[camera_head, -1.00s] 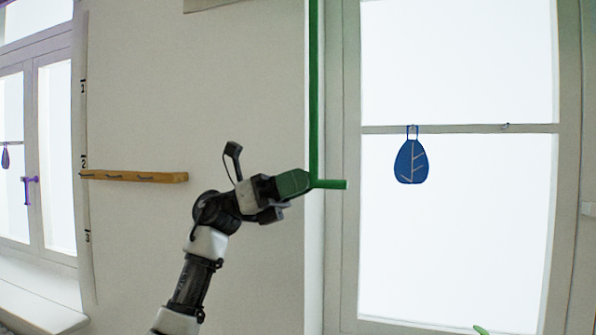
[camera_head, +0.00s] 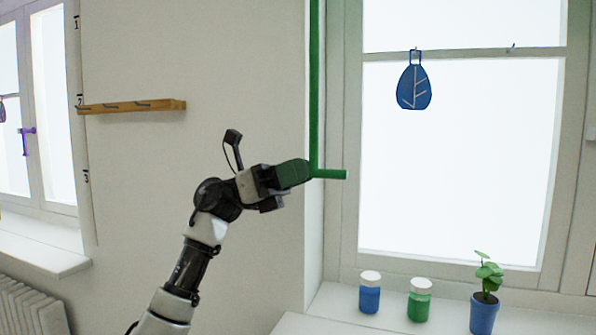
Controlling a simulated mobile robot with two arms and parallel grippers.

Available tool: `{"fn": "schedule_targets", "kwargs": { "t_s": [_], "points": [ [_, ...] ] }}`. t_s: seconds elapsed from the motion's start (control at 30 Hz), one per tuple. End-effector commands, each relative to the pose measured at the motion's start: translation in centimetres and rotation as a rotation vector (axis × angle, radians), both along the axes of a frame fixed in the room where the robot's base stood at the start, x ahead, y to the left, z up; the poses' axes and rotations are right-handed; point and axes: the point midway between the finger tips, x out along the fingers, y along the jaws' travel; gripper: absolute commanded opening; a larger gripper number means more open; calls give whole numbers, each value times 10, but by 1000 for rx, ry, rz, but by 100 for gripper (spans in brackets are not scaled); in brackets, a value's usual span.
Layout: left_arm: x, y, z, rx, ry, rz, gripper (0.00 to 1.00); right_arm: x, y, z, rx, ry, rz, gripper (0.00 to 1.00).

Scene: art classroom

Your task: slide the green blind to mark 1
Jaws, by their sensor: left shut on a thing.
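The green blind (camera_head: 315,90) shows as a thin upright green strip at the window's left side, running out of the top of the picture. At its lower end a short green bar (camera_head: 331,174) points right. My left gripper (camera_head: 290,175) is shut on the green tab at this lower end; the jaws hide part of it. The marks stand on a strip on the wall at left: mark 1 (camera_head: 76,22) at the top, mark 2 (camera_head: 80,100) below, mark 3 (camera_head: 86,177) lowest. The blind's lower end appears about level with mark 3 in the picture. My right gripper is not in view.
A wooden hook rail (camera_head: 140,105) is on the wall. A blue leaf ornament (camera_head: 413,87) hangs in the window. On the sill stand a blue jar (camera_head: 370,298), a green jar (camera_head: 419,305) and a potted plant (camera_head: 484,312). A radiator (camera_head: 32,306) is at lower left.

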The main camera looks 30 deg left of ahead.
Motion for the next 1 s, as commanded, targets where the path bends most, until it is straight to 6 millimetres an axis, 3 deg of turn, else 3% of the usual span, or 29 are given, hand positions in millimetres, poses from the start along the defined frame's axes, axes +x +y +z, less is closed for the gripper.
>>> {"fn": "schedule_targets", "kwargs": {
  "t_s": [0.07,0.1,0.27,0.63,1.0],
  "points": [
    [0,0,0,3,0,1,0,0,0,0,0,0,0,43],
    [0,0,0,3,0,1,20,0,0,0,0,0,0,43],
    [0,0,0,2,0,1,42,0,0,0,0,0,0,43],
    [-2,8,-4,1,1,2,42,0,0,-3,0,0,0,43],
    [-22,70,-32,1,2,3,42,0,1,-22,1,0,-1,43]
  ]
}}
